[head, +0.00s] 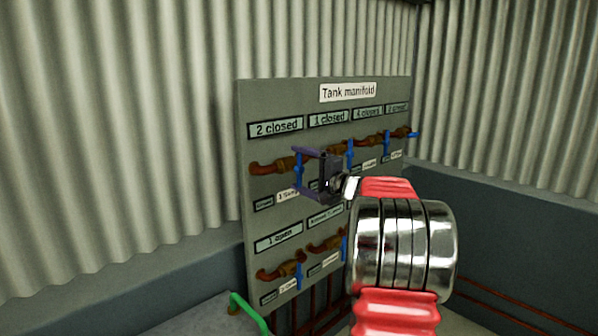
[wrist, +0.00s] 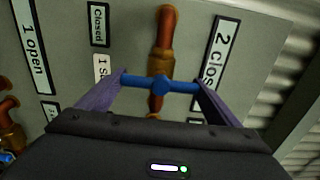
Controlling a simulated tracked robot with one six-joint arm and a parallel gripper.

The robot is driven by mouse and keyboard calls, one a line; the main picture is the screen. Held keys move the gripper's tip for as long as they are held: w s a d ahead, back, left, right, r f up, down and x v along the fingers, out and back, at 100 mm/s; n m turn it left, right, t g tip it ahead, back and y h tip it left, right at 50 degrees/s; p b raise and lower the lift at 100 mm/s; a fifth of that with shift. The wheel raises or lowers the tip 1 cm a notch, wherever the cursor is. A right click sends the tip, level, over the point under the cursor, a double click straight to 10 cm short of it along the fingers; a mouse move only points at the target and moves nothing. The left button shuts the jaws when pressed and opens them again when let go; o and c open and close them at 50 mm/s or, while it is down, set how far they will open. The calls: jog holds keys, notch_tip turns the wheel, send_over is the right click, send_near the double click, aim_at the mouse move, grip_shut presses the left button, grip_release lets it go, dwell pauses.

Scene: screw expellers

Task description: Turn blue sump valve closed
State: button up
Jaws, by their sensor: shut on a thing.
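The blue valve handle (head: 299,175) is on the upper left pipe of the grey tank manifold panel (head: 400,92). It stands upright, crosswise to its brown pipe (head: 262,168). The tag below is partly readable as "1 Sump". My gripper (head: 297,170) is at this valve, one finger at the top of the handle and one at the bottom. In the wrist view the blue handle (wrist: 160,85) spans between the two purple fingers of my gripper (wrist: 160,79), which touch its ends. A small "Closed" plate (wrist: 98,23) shows beside the pipe.
More blue valve handles stand close to the right on the upper row (head: 350,152) and below (head: 299,275). A "2 closed" sign (head: 277,128) is above the held valve. A green rail (head: 248,312) is at the lower front. Corrugated walls stand behind.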

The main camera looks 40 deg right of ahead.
jog(key=shift+d+f, duration=0.15)
jog(key=o, duration=0.7)
jog(key=shift+c, duration=0.2)
jog(key=shift+o, duration=1.3)
jog(key=s, duration=1.3)
jog(key=shift+s, duration=0.4)
jog(key=shift+d, duration=0.1)
